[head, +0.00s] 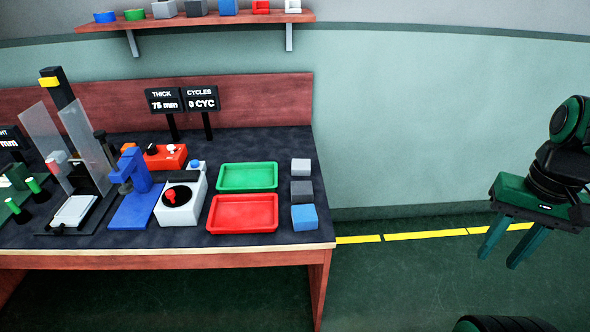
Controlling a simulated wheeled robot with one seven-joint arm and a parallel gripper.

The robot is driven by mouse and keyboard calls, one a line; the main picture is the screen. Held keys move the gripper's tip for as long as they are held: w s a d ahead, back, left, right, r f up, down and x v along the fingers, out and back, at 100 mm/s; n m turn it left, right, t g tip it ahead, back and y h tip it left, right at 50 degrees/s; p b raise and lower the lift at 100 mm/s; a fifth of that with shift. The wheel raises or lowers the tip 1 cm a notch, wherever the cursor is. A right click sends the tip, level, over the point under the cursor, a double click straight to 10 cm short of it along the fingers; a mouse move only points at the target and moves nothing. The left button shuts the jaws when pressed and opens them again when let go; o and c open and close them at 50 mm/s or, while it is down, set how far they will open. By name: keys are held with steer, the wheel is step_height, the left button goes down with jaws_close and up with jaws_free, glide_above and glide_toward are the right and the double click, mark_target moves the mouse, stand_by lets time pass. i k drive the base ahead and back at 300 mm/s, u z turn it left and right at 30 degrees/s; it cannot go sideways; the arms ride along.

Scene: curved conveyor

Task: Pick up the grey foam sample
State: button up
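Three foam-like blocks stand in a column at the right end of the bench. The light grey block (301,165) is at the back, the dark grey block (301,190) is in the middle, and the blue block (304,217) is at the front. Both the back and middle blocks look grey; I cannot tell by label which is the grey sample. My gripper (499,260) is far to the right of the bench, over the floor. Its two green fingers point down and are apart, with nothing between them.
A green tray (248,187) and a red tray (242,226) lie left of the blocks, both empty. A white device with a black dial (180,200) and a blue press (135,190) stand farther left. A shelf (200,20) hangs above. Open floor lies between bench and gripper.

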mark_target(300, 167)
steer(key=i, duration=0.95)
steer(key=z, duration=0.1)
